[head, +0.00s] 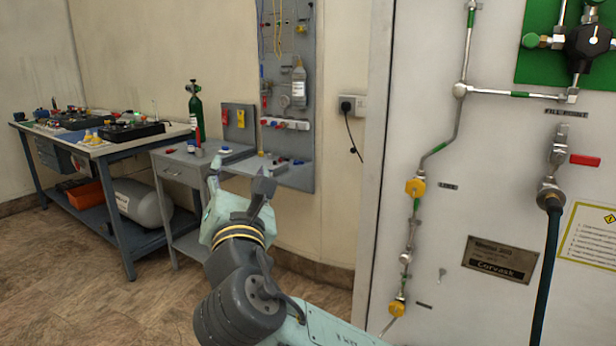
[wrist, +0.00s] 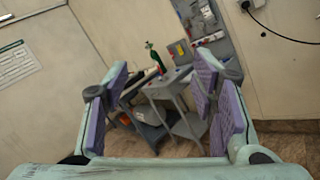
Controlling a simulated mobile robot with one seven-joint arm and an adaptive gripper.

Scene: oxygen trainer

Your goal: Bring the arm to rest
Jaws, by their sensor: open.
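My gripper (head: 240,186) is raised in front of the side bench in the head view, at the end of my bent arm. In the wrist view my gripper (wrist: 158,105) shows its two purple-padded fingers spread well apart. Nothing is between the fingers within reach. Through the gap the wrist view shows the small grey cabinet and the green cylinder at a distance. The gripper appears to touch nothing.
A white panel (head: 480,215) with pipes, yellow valves and a dark hose (head: 546,270) stands close at right. A green cylinder (head: 195,110) stands on a grey cabinet (head: 175,172). A cluttered workbench (head: 105,150) is at left. Floor (head: 90,285) at lower left is clear.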

